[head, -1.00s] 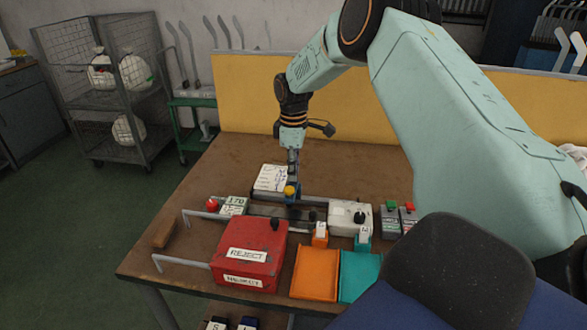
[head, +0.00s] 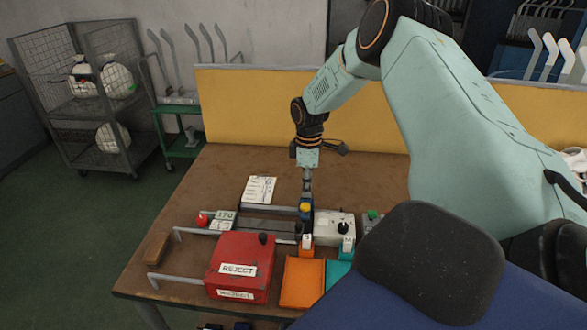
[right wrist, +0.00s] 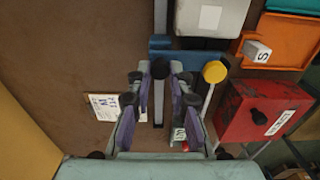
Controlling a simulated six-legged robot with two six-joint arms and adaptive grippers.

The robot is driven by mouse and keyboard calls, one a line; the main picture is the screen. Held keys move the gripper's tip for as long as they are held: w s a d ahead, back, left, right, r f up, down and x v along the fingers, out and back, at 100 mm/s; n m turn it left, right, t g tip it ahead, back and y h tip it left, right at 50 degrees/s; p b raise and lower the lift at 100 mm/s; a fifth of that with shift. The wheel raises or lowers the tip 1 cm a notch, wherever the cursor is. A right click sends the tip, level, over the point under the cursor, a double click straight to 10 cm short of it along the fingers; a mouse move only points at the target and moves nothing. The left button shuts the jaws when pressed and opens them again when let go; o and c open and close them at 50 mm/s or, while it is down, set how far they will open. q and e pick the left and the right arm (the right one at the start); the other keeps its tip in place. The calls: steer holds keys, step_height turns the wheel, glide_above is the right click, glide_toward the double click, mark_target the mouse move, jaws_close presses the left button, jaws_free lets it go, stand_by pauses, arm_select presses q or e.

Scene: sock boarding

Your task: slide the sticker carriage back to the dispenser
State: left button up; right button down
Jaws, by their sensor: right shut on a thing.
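My right gripper (head: 307,194) comes down from above and is shut on the carriage's upright post, partly hidden by the fingers. In the right wrist view, the blue carriage (right wrist: 176,45) lies just ahead of the fingers, close to the white box (right wrist: 211,17); whether they touch I cannot tell. My left gripper is not in view.
A red REJECT box (head: 240,268) stands in front of the rail (head: 262,226). Orange (head: 303,283) and teal (head: 338,276) trays lie at the front right. A written card (head: 260,190) lies behind the rail. A counter reading 170 (head: 222,219) is at its left end.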

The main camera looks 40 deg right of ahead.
steer(key=s+d+p, duration=0.1)
steer(key=s, duration=0.1)
steer(key=s+d+p, duration=0.1)
steer(key=p, duration=0.1)
steer(key=shift+s+d, duration=0.3)
steer(key=shift+s, duration=0.05)
steer(key=shift+s+d+f, duration=0.1)
steer(key=shift+s+d, duration=0.2)
steer(key=shift+a+f, duration=0.1)
steer(key=c, duration=1.7)
jaws_free()
steer(key=o, duration=0.5)
steer(key=shift+s+d, duration=0.1)
steer(key=shift+d, duration=0.15)
steer(key=shift+a, duration=0.1)
steer(key=shift+w+a+r, duration=0.1)
steer(key=shift+w+r, duration=0.1)
steer(key=shift+w, duration=0.05)
